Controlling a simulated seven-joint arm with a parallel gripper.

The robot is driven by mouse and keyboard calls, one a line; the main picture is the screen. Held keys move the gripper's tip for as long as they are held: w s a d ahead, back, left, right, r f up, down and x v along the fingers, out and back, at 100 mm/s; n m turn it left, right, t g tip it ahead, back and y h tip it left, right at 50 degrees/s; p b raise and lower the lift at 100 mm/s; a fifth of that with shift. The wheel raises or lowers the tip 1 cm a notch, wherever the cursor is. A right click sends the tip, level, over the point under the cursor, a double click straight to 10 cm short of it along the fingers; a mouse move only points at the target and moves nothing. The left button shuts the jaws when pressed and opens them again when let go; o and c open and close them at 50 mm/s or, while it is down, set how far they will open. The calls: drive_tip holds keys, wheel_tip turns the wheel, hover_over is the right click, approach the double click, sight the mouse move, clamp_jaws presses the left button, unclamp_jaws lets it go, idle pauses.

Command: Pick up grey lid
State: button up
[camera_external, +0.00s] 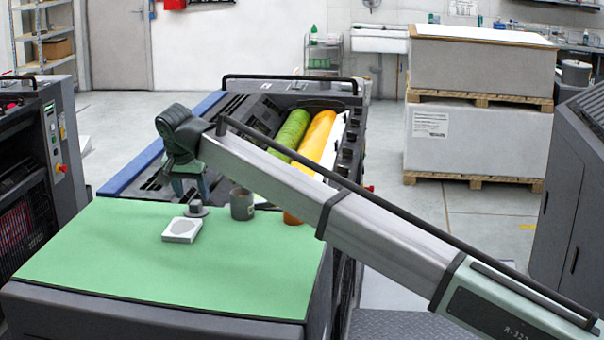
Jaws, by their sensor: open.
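A small grey lid (196,210) with a raised knob lies on the green mat (110,255), close to the mat's back edge. My gripper (191,194) points down just above and slightly behind the lid in the picture. Its teal fingers are open, with nothing seen between them. The gap between fingers and lid is small, and its depth is hard to judge from this one view.
A white square block (181,230) with a grey round top mark lies just in front of the lid. A grey cup (242,204) stands to the right. The mat's front and left are clear. Machine rollers (290,137) lie behind.

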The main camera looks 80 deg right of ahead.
sight(195, 202)
drive_tip(key=x, duration=0.3)
drive_tip(key=shift+d+f, duration=0.1)
drive_tip(key=shift+f, duration=0.15)
clamp_jaws()
